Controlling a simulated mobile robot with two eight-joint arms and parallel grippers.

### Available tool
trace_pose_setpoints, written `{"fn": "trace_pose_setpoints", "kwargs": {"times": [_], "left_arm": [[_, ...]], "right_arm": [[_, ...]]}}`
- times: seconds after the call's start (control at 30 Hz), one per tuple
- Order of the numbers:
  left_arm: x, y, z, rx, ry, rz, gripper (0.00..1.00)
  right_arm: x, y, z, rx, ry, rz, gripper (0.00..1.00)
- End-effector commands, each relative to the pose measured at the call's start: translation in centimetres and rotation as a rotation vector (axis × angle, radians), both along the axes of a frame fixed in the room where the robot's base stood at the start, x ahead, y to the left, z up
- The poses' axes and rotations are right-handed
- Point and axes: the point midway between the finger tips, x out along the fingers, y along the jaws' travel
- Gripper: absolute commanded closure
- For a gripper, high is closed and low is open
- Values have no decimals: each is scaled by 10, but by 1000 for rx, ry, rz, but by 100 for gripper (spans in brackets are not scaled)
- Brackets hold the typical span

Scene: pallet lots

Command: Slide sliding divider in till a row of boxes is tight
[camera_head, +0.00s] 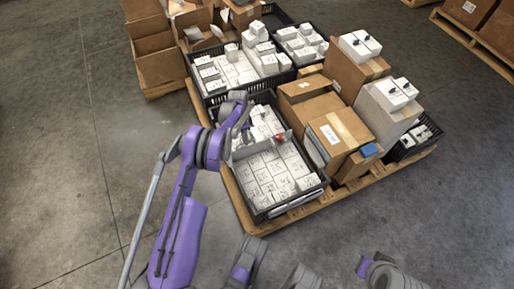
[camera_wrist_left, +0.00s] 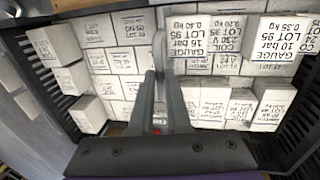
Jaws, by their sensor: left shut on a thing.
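A black crate (camera_head: 262,212) on the pallet holds white printed boxes. The grey sliding divider (camera_head: 256,148) stands across it, with a red spot near its right end. A close block of white boxes (camera_head: 272,172) fills the near side. More white boxes (camera_head: 264,122) lie on the far side, less evenly. My left gripper (camera_head: 246,124) reaches into the crate from the left and is shut on the divider. In the left wrist view its fingers (camera_wrist_left: 163,60) are close together over the boxes, with red low between them; the divider is mostly hidden there. My right gripper is not seen.
Brown cartons (camera_head: 338,133) stand close to the crate's right side. Another black crate of white boxes (camera_head: 228,70) is behind it. The wooden pallet (camera_head: 243,215) edges the near left side. The concrete floor to the left is clear.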

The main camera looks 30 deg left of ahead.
Motion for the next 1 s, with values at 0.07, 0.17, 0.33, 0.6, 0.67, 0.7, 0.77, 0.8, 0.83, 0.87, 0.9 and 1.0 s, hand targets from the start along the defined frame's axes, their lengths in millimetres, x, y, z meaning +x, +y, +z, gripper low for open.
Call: {"fn": "trace_pose_setpoints", "kwargs": {"times": [0.07,0.17,0.33,0.6,0.67,0.7,0.77,0.8,0.83,0.87,0.9,1.0], "left_arm": [[7,9,-1,-2,-6,1,100],[12,16,-1,-1,-7,0,100],[15,21,-1,-2,-6,-1,100],[15,21,0,-1,-7,0,100],[15,21,-1,-1,-7,0,80],[15,21,0,-2,-5,0,73],[15,21,0,-2,-5,0,62],[15,21,0,-2,-5,0,55],[15,21,0,-2,-4,0,55],[15,21,-1,-2,-4,0,55],[15,21,-1,-2,-4,0,55],[15,21,-1,-2,-4,0,55]], "right_arm": [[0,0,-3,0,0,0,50],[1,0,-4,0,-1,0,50],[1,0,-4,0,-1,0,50],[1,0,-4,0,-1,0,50],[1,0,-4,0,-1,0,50],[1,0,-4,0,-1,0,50],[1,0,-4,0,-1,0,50],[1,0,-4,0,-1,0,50],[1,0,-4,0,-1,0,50],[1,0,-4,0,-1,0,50],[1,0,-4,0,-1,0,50],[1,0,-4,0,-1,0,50]]}}
